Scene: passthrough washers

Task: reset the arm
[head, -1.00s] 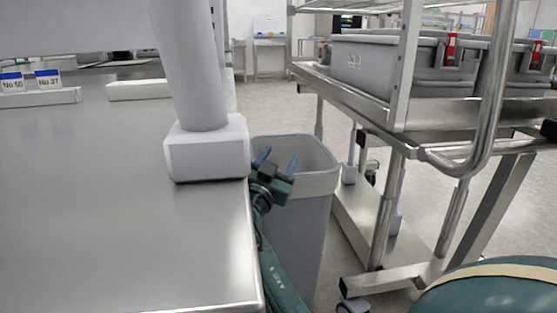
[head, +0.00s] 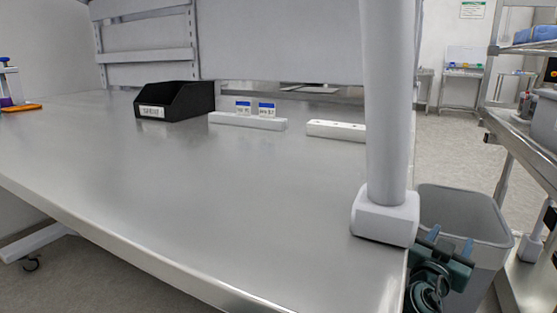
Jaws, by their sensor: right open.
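My right gripper (head: 449,241) shows at the lower right of the head view, just past the right edge of the steel table (head: 230,190). Its two blue-grey fingertips point up and stand apart, with nothing between them. The gripper is in front of a grey bin (head: 480,220), beside the white foot of a post (head: 385,218). Most of my right arm is hidden below the table edge and the frame. My left gripper is not in view.
A black bin (head: 174,102), two white strips (head: 248,122), one holding blue-topped labelled items, and a purple-and-orange item (head: 18,100) stand on the table. A steel cart (head: 528,160) is at the far right. The table's front half is clear.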

